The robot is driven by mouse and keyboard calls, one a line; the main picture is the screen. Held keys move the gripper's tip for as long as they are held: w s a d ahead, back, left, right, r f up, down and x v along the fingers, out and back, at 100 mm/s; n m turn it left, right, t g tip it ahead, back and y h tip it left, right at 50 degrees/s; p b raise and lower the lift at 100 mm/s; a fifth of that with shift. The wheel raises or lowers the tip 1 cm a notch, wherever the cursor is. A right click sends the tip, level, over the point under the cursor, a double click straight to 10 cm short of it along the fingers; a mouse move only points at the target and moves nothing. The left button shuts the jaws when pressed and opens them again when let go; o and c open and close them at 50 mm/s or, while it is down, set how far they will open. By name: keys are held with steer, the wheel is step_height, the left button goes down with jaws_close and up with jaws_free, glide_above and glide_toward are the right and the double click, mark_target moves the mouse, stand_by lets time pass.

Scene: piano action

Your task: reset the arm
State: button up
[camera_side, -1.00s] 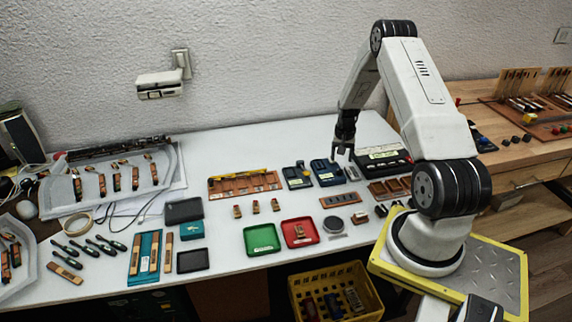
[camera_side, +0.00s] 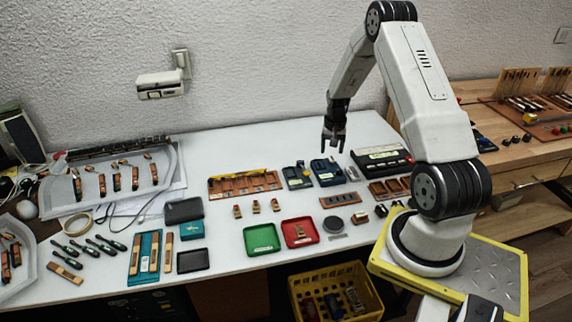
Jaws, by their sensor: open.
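My gripper (camera_side: 333,147) is open and empty. It hangs from my raised, bent arm, fingers pointing down, above the back right part of the white table (camera_side: 285,140).
A green tray (camera_side: 262,239) and a red tray (camera_side: 300,232) lie at the front middle. A black device with a display (camera_side: 381,159) stands right of my gripper. A yellow crate (camera_side: 336,292) is below the table edge. The back middle of the table is clear.

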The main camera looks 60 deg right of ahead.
steer(key=w+a+r+n, duration=0.4)
steer(key=a+r, duration=0.2)
steer(key=a, duration=0.6)
steer(key=s+a+r+n, duration=0.2)
steer(key=s+a, duration=0.1)
steer(key=a, duration=0.5)
steer(key=s+a+r+n+t, duration=0.1)
steer(key=s+a+r+n, duration=0.2)
steer(key=a, duration=0.5)
steer(key=s+a+r+n+t, duration=0.1)
steer(key=s+a+r+n, duration=0.1)
steer(key=a, duration=0.6)
steer(key=shift+s+a+r+n, duration=0.2)
steer(key=shift+s+r+n, duration=0.15)
steer(key=shift+s+n, duration=0.2)
